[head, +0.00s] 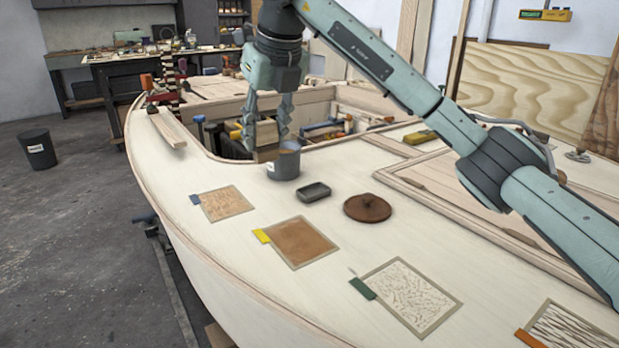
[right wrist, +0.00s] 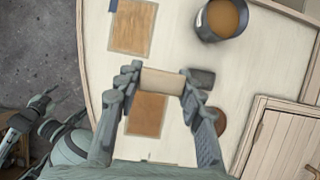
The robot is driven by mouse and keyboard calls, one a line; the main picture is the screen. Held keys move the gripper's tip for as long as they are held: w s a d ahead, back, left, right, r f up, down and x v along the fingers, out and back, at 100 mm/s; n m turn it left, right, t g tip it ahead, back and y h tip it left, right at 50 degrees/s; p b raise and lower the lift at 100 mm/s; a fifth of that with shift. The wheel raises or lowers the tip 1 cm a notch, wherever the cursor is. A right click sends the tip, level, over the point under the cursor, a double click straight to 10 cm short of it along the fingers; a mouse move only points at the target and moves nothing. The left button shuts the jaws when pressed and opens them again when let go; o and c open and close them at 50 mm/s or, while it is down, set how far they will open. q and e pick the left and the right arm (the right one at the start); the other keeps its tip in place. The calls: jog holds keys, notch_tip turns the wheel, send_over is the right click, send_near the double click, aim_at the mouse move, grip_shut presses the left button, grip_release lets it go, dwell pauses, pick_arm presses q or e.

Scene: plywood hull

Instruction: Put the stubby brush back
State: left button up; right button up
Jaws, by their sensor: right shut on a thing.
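My right gripper (head: 268,135) points down over the white deck, behind and left of the grey pot in the head view. It is shut on a pale, block-like wooden thing, seen between its fingertips in the right wrist view (right wrist: 163,82). This may be the stubby brush; no bristles show, so I cannot tell for sure. The grey pot (head: 283,168) has brown contents and also shows in the right wrist view (right wrist: 222,22). A small dark tray (head: 314,192) and a round brown disc (head: 367,208) lie nearby. My left gripper is not in view.
Several framed sheets with coloured tabs lie on the deck (head: 230,260), including a tan one (head: 226,203) and a brown one (head: 297,243). Behind the pot is an open hull bay with tools. A raised panel (head: 450,190) is at right. A dark bin (head: 38,150) stands on the floor.

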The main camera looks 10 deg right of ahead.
jog(key=w+d+f, duration=0.1)
jog(key=d+f, duration=0.1)
jog(key=d, duration=0.1)
jog(key=w+d+f, duration=0.2)
jog(key=d, duration=0.1)
jog(key=w+d+f+p, duration=0.1)
jog(key=w+d+f, duration=0.1)
jog(key=d, duration=0.2)
jog(key=shift+f, duration=0.35)
notch_tip(320, 180, down, 3)
jog(key=shift+s+f, duration=0.1)
jog(key=shift+f, duration=0.5)
jog(key=o, duration=0.8)
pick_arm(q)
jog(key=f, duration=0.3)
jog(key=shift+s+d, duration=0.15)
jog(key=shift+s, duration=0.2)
pick_arm(e)
jog(key=o, duration=0.4)
jog(key=shift+c, duration=0.2)
